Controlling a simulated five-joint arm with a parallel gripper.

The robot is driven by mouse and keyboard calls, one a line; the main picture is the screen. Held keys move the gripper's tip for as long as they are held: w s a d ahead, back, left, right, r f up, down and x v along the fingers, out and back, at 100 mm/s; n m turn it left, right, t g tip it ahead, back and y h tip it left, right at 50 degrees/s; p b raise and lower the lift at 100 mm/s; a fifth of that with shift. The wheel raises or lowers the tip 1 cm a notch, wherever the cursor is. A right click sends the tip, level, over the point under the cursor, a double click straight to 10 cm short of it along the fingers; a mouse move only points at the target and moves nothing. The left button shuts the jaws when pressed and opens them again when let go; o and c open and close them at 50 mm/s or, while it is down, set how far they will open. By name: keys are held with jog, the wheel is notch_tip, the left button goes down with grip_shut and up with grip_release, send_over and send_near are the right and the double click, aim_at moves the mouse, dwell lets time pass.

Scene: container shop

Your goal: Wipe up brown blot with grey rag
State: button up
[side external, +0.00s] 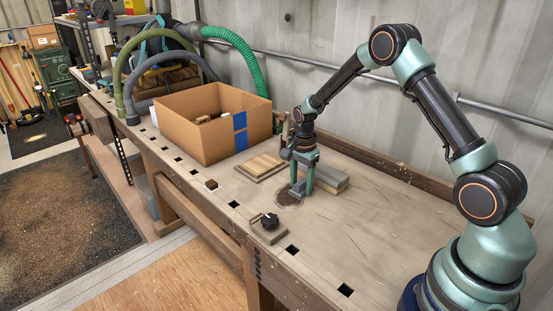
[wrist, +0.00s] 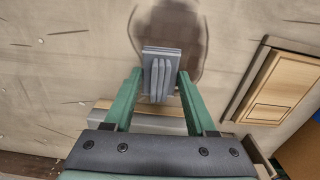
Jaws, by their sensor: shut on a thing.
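The brown blot (wrist: 180,22) is a dark patch on the bench top, ahead of my fingertips in the wrist view; it also shows in the side view (side external: 287,198). The grey rag (wrist: 161,70) is a folded piece between my two green fingers in the wrist view. My gripper (wrist: 161,85) is shut on the rag, pointing down. In the side view my gripper (side external: 303,192) is at the right edge of the blot. The rag's far end overlaps the near part of the blot in the wrist view. I cannot tell whether the rag touches the bench.
A grey block (side external: 328,178) lies right behind my gripper. A wooden panel (side external: 260,166) lies left of it, with a cardboard box (side external: 190,135) beyond. A small block with a black knob (side external: 269,226) stands near the front edge. The bench top (side external: 370,235) to the right is clear.

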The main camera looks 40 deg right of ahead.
aim_at(270, 193)
jog(key=shift+w, duration=3.1)
jog(key=shift+s+a, duration=0.1)
jog(key=shift+a, duration=0.8)
jog(key=shift+s, duration=5.3)
jog(key=shift+s+a, duration=0.1)
jog(key=shift+a, duration=0.8)
jog(key=shift+w, duration=5.45)
jog(key=shift+a, duration=0.8)
jog(key=shift+s, duration=5.3)
jog(key=shift+s+a, duration=0.15)
jog(key=shift+a, duration=0.85)
jog(key=shift+w+d, duration=0.1)
jog(key=shift+w, duration=5.3)
notch_tip(270, 193, up, 8)
